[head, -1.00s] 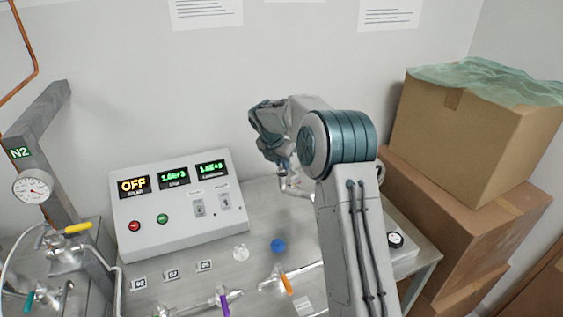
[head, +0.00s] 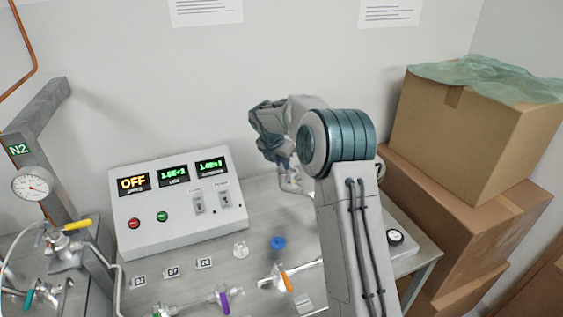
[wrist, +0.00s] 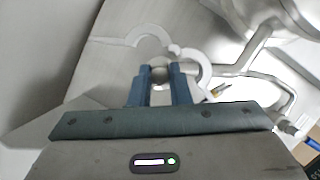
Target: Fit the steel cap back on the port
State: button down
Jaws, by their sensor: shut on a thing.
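My gripper (wrist: 160,80) is at the end of my arm, over the back of the steel bench in the head view (head: 284,160). Its blue fingers are shut on a small rounded steel piece, seemingly the steel cap (wrist: 160,73). A pale open clamp (wrist: 200,68), with two curved halves, lies just beyond the fingertips. Bent steel pipe (wrist: 250,52) is at the upper right of the wrist view, and a pipe elbow (head: 291,184) shows below my gripper in the head view. The port's mouth is not clearly visible, and I cannot tell whether the cap touches it.
A control box (head: 180,205) with an OFF display stands left on the bench. A blue disc (head: 278,243), a white ring-like piece (head: 241,250) and an orange-handled valve (head: 285,279) are in front. Cardboard boxes (head: 470,130) are stacked at the right; valves and a gauge (head: 33,186) are left.

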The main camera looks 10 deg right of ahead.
jog(key=c, duration=1.3)
grip_release()
jog(key=b+v, duration=0.1)
jog(key=v, duration=1.3)
jog(key=shift+b, duration=0.4)
jog(key=s+d+r+m+y, duration=0.1)
jog(key=s+m, duration=0.6)
jog(key=s, duration=0.3)
jog(key=s+d+r+m, duration=0.1)
jog(key=s+d+m, duration=0.1)
jog(key=s+m, duration=0.7)
jog(key=s+f+m, duration=0.2)
jog(key=s+m, duration=0.1)
jog(key=s, duration=0.3)
jog(key=s+f+m+y, duration=0.1)
jog(key=s+f+m, duration=0.2)
jog(key=s, duration=0.4)
jog(key=s+d+f+m+y, duration=0.1)
jog(key=s+f+m, duration=0.1)
jog(key=s+m, duration=0.3)
jog(key=shift+s+d+f, duration=0.1)
jog(key=shift+s+f, duration=0.05)
jog(key=shift+s, duration=0.3)
jog(key=shift+s+f, duration=0.15)
jog(key=shift+s, duration=0.35)
